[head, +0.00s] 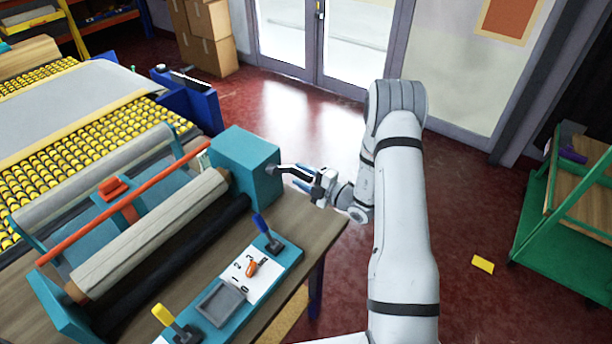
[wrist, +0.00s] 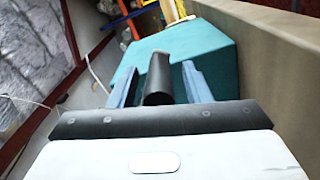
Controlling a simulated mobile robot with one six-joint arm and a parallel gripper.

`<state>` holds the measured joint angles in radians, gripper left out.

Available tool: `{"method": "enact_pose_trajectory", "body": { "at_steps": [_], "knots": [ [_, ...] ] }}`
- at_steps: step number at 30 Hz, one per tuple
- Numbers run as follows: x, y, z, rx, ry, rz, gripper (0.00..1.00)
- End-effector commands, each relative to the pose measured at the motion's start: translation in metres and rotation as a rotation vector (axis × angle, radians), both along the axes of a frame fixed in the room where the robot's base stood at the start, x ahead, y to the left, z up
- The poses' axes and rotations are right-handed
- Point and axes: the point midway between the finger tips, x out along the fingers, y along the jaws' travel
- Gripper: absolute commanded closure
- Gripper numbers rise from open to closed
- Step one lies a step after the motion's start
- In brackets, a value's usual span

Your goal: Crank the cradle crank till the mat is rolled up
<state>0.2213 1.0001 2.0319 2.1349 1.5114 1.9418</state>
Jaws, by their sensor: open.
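The cradle crank (head: 283,168) is a dark arm with a handle on the right side of a teal box (head: 245,160) at the cradle's end. My gripper (head: 304,180) is at the crank, coming from the right. In the wrist view, its two blue fingers stand open on either side of the black crank handle (wrist: 158,80), with gaps visible on both sides. A beige roll (head: 155,238) lies in the cradle, with brown core ends showing. Whether this roll is the mat, and how fully it is wound, I cannot tell.
A control panel (head: 285,262) with blue and yellow levers and an orange knob is in front of the cradle. A red bar (head: 130,200) spans it. Yellow rollers (head: 60,150) carry a grey sheet (head: 75,95) behind. A green cart (head: 545,225) stands right; red floor (head: 470,200) between is mostly open.

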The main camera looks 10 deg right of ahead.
Motion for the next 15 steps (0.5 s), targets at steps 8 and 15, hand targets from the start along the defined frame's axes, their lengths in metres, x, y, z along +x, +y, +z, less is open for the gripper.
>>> {"method": "enact_pose_trajectory", "body": {
  "at_steps": [8,15],
  "knots": [
    [-0.015,-0.017,-0.001,0.001,0.001,-0.004,0.56],
    [-0.043,-0.045,-0.001,0.000,0.000,-0.003,0.56]
  ]
}}
